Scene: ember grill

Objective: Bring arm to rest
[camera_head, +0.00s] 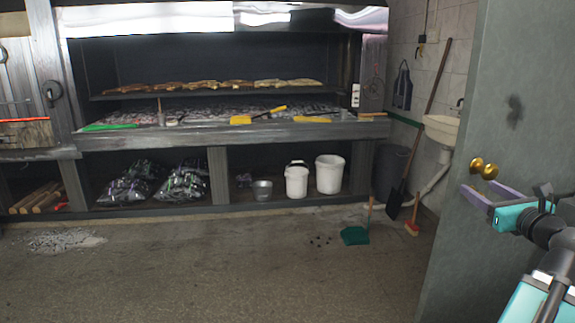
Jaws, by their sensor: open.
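My gripper (476,197) is at the right edge of the view, in front of the grey-green door (470,120). Its two purple-grey fingers are apart and nothing shows between them. The fingers point left and sit just below the brass door knob (484,168); I cannot tell whether they touch the knob or the door. My arm runs from the lower right corner up to the gripper.
A long grill counter (290,133) spans the back, with charcoal bags (182,182) and white buckets (330,173) below. A green dustpan (355,235), a small brush (412,228) and a shovel (397,196) stand right of centre. Ash (65,240) lies left. The middle floor is clear.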

